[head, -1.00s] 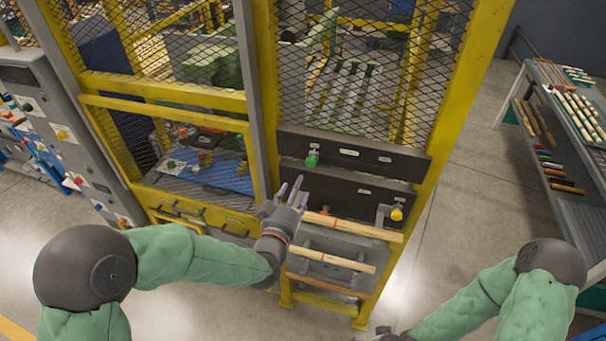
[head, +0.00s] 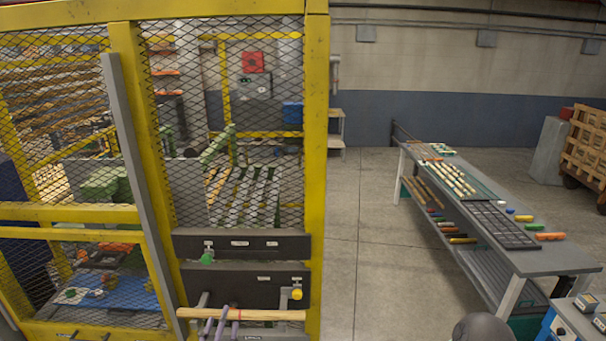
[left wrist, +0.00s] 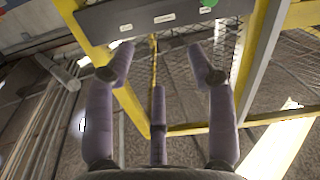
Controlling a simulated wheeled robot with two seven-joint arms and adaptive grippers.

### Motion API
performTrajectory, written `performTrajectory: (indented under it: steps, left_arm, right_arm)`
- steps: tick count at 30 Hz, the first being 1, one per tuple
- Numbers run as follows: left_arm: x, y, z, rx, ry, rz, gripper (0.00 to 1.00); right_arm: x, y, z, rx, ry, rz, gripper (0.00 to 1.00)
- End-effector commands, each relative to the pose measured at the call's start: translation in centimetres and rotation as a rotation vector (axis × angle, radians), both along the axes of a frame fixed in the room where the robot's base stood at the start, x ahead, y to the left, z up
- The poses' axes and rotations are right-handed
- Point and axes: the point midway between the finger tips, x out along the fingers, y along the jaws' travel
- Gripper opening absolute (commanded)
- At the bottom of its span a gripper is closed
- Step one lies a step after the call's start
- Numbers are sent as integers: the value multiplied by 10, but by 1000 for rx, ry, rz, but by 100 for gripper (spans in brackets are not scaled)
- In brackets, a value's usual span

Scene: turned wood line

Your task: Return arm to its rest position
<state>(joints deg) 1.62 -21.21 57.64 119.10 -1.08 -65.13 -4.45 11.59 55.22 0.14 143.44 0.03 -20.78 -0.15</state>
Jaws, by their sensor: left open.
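My left gripper (head: 218,326) shows only as purple fingertips at the bottom edge of the head view, in front of the yellow machine cage. The fingertips overlap a pale wooden bar (head: 270,315) with a red mark; I cannot tell from this view whether they touch it. In the left wrist view the left gripper (left wrist: 160,70) has its three purple fingers spread, with nothing between them. My right gripper is out of view; only a dark rounded joint of my right arm shows at the bottom right.
The yellow mesh cage (head: 316,150) with dark panels (head: 240,245) fills the left. Green (head: 207,258) and yellow (head: 297,294) knobs sit on the panels. A grey bench (head: 550,261) with wooden pieces stands at right. Open floor (head: 365,230) lies between.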

Motion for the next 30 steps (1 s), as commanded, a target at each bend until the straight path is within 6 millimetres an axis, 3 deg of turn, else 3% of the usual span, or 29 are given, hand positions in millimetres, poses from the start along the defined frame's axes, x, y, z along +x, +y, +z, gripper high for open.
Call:
performTrajectory:
  steps: [10,17,23,30]
  left_arm:
    - [2,-6,-64,-10,134,-29,56]
    - [-1,-13,-129,-25,274,-59,56]
    - [-14,-24,-225,-49,481,-102,56]
    - [-49,-40,-347,-88,760,-159,56]
  right_arm:
    - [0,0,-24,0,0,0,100]
    - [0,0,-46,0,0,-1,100]
    - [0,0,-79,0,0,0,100]
    - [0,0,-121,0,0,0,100]
